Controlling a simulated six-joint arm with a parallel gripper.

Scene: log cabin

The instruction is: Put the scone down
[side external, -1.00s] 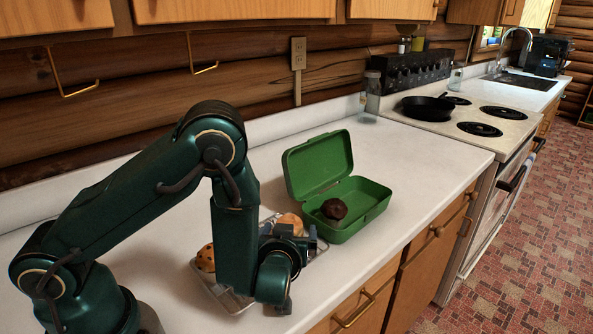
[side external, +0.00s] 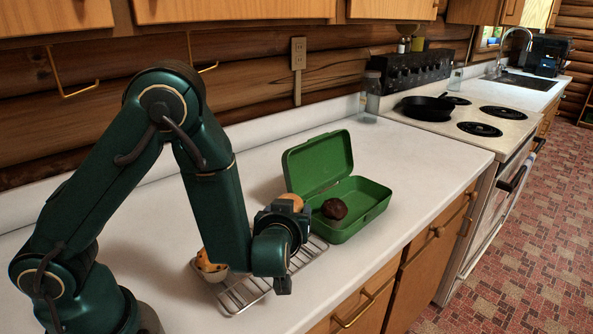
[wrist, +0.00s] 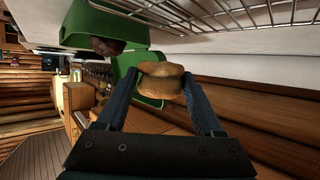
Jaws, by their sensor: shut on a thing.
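The scone (wrist: 160,80) is golden brown and round, held between the two fingers of my gripper (wrist: 162,84) in the wrist view. In the side view my gripper (side external: 288,208) is above the far end of the wire cooling rack (side external: 240,298), and the scone (side external: 293,201) shows partly behind my wrist. The scone appears raised off the rack. An open green lunch box (side external: 366,213) stands just right of the rack, with a dark brown baked item (side external: 334,208) inside at its left end.
The white counter (side external: 410,165) is clear beyond the lunch box. The box's raised lid (side external: 318,162) stands at its back. A stove with a black pan (side external: 428,108) is farther right.

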